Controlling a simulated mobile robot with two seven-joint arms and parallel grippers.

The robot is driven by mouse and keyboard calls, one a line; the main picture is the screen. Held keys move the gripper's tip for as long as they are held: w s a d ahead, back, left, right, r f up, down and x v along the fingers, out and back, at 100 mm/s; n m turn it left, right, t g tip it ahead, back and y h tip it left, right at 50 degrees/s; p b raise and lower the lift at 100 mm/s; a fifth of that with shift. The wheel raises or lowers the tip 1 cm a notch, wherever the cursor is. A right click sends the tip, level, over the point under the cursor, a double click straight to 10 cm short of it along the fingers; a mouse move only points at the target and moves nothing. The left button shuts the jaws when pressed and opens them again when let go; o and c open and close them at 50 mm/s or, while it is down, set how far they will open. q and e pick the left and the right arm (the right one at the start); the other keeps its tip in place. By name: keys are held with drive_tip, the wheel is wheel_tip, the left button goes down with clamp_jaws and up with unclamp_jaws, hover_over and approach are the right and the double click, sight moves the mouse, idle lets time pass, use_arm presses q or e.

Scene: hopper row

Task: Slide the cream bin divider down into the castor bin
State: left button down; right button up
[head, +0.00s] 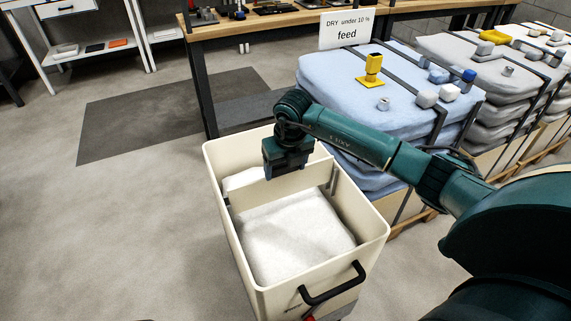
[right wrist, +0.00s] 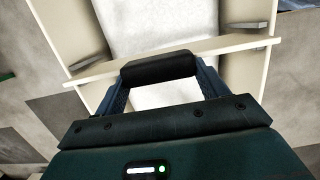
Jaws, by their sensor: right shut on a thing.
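The castor bin (head: 375,232) is an open cream box with white bags or sheeting inside. The cream bin divider (head: 257,190) stands across it, crossing from near the left wall to near the right wall. My right gripper (head: 287,165) is over the bin, shut on the divider's top edge. In the right wrist view the divider (right wrist: 225,46) shows as a long board, its ends overlapping the bin walls. Short grey guides (right wrist: 248,26) show on the walls just beyond it. I cannot tell whether its ends are in the guides. My left gripper is not in view.
A black handle (head: 333,285) is on the bin's near end. Blue feed sacks (head: 330,75) with loose small parts on top stand right of the bin, under a feed sign (head: 347,29). A wooden workbench (head: 240,27) is behind. The floor to the left is clear.

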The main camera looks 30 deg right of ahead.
drive_tip(key=shift+f+b, duration=1.05)
drive_tip(key=shift+f, duration=0.6)
drive_tip(key=shift+f+b, duration=0.45)
drive_tip(key=shift+f, duration=0.4)
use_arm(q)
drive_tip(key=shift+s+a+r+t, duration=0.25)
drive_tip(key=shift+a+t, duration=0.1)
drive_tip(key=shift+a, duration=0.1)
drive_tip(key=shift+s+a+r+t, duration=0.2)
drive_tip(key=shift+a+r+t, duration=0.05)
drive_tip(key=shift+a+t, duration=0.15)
use_arm(e)
drive_tip(key=o, duration=1.2)
drive_tip(key=shift+o, duration=0.6)
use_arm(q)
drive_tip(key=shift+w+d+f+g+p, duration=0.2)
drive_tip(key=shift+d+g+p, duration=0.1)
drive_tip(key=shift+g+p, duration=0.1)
use_arm(e)
approach(286, 175)
drive_tip(key=shift+s+r, duration=0.25)
drive_tip(key=shift+r, duration=0.4)
